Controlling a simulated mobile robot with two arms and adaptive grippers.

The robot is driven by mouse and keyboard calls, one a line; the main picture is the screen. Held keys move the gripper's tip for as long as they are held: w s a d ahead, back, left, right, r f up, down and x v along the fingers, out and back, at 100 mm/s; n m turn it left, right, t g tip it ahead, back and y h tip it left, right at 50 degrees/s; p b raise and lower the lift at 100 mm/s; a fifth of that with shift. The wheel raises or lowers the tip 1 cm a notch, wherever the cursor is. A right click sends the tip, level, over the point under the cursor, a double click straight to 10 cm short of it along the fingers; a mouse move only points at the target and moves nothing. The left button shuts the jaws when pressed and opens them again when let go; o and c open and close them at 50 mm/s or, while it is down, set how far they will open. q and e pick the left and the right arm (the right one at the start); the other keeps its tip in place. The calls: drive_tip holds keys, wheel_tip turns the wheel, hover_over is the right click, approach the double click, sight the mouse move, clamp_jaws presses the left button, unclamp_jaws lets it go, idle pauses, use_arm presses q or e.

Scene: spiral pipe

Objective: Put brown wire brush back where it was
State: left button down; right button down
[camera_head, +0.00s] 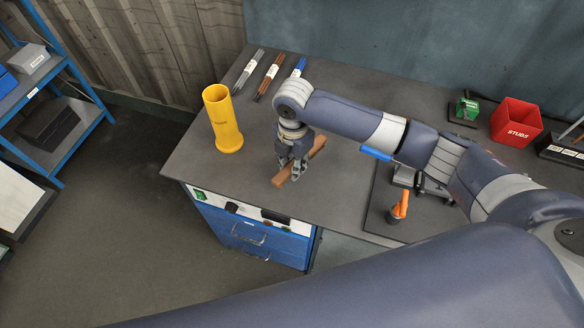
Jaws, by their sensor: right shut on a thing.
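The brown wire brush (317,147) is a slim wooden-brown bar at the front left part of the grey workbench (215,158). It lies slantwise, its near end close to the bench's front edge. My right gripper (290,170) reaches down from above and is shut on the middle of the brush, its fingers covering part of it. Bristles cannot be made out. I cannot tell whether the brush touches the bench top or is held just above it. My left gripper is not in view.
A yellow tube (222,120) stands left of my right gripper. Grey rods (250,70), brown rods (269,76) and a blue-ended bundle (299,67) lie behind it. A red STUBS bin (515,121) and an orange-handled tool (399,206) are to the right.

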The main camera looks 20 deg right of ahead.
sight(292, 163)
drive_tip(key=shift+w+a+f, duration=0.1)
drive_tip(key=shift+w, duration=0.1)
wheel_tip(292, 163, down, 2)
drive_tip(key=shift+f+p, duration=0.25)
drive_tip(key=shift+p, duration=0.5)
drive_tip(key=shift+f, duration=0.4)
drive_tip(key=shift+f, duration=0.1)
drive_tip(key=c, duration=1.4)
unclamp_jaws()
wheel_tip(292, 163, up, 12)
drive_tip(key=shift+r+b, duration=0.1)
drive_tip(key=shift+b, duration=1)
